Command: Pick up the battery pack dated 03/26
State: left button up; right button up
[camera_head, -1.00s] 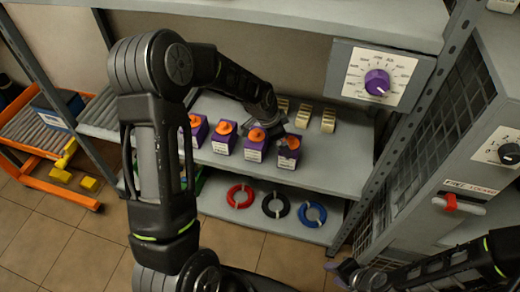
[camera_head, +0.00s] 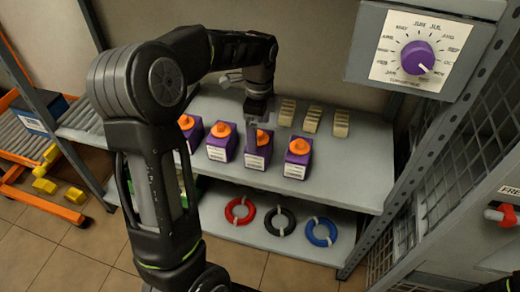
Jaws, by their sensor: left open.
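Several purple battery packs with orange caps and white labels stand in a row on the grey shelf (camera_head: 352,185). The label dates are too small to read. From the left they are the first pack (camera_head: 193,135), the second pack (camera_head: 221,147), the third pack (camera_head: 258,160) and the rightmost pack (camera_head: 297,165). My left gripper (camera_head: 256,128) is open and points down at the third pack, partly hiding its orange cap. I cannot tell whether the fingers touch it. My right gripper is out of view.
Tan ribbed blocks (camera_head: 313,120) stand behind the packs. Red (camera_head: 239,211), black (camera_head: 279,217) and blue (camera_head: 321,231) cable rings lie on the lower shelf. A month dial with a purple knob (camera_head: 417,57) hangs at upper right. An orange cart (camera_head: 45,207) stands at left.

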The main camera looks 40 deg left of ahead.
aim_at(260, 147)
pick_arm(q)
jog(key=shift+f, duration=1.2)
notch_tip(260, 147, down, 5)
jog(key=shift+f+b, duration=0.1)
jog(key=shift+b, duration=0.75)
jog(key=c, duration=1.8)
